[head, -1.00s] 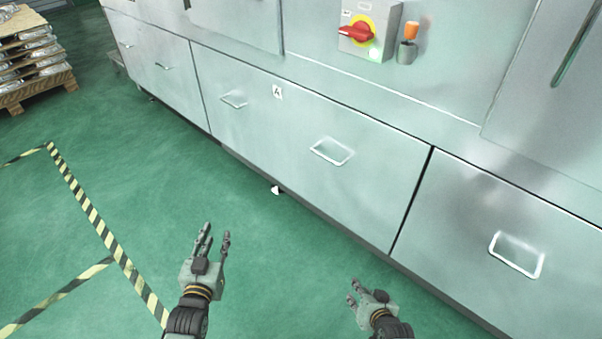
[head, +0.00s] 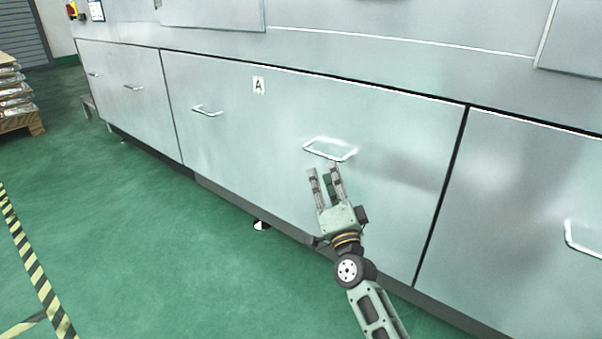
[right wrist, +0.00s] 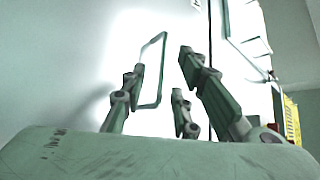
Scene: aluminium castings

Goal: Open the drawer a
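Drawer A (head: 260,135) is a wide silver metal front with a small "A" label (head: 258,86). It is closed and flush with its neighbours. It has a left handle (head: 207,111) and a right handle (head: 328,149), both thin bright loops. My right gripper (head: 326,172) is open and empty just below the right handle, fingers pointing up toward it. In the right wrist view the spread fingers (right wrist: 158,85) are close to the looped handle (right wrist: 150,103), with no grip on it. My left gripper is not in view.
Another closed drawer (head: 530,220) with a handle (head: 582,240) is at the right, and one (head: 125,95) at the left. A pallet of castings (head: 18,105) stands far left. The green floor (head: 150,240) in front is clear, with striped tape (head: 35,265).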

